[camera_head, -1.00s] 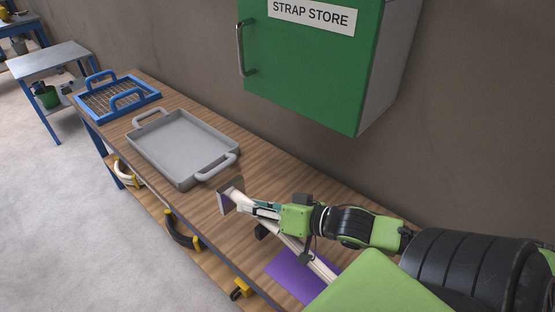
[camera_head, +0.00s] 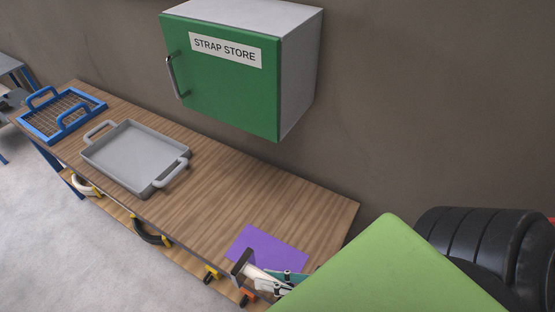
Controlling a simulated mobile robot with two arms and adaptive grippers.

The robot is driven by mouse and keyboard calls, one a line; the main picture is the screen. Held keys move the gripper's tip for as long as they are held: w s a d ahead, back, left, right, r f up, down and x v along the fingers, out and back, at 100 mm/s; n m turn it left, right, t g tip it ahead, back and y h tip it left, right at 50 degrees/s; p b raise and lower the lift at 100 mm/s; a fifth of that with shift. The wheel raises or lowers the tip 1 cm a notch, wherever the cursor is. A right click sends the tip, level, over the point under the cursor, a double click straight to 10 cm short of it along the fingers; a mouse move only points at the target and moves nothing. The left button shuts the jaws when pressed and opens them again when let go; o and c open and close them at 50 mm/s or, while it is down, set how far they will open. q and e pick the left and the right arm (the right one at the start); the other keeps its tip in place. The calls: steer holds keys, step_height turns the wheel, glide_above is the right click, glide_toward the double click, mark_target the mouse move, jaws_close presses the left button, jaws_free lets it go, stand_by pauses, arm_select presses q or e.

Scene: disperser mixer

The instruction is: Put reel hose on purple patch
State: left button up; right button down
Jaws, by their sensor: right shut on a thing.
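The purple patch (camera_head: 268,246) lies flat on the wooden bench top near its right end, and its lower edge is partly covered. My right gripper (camera_head: 268,280) is at the bottom of the view, just in front of the patch. It is shut on a pale, rod-like thing with a dark flat plate at its end, which I take to be the reel hose (camera_head: 257,273). The plate stands beside the patch's lower left corner; I cannot tell whether it touches the bench. My green arm cover hides much of the gripper. My left gripper is not in view.
A grey tray (camera_head: 97,157) and a blue wire basket (camera_head: 28,127) stand on the bench (camera_head: 215,190) to the left. A green cabinet (camera_head: 225,95) hangs on the wall above. Black and yellow handled things (camera_head: 150,236) sit below the front edge. The bench between tray and patch is clear.

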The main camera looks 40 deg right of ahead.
steer(key=w+d+f+b, duration=0.2)
steer(key=w+f, duration=0.1)
steer(key=w+d+f+b, duration=0.3)
steer(key=w, duration=0.1)
steer(key=w+d+f+b, duration=0.3)
steer(key=w, duration=0.1)
steer(key=shift+f, duration=0.35)
step_height(320, 180, down, 3)
steer(key=b, duration=0.4)
steer(key=shift+w+f, duration=0.1)
steer(key=shift+f, duration=0.05)
steer(key=c, duration=1.8)
jaws_free()
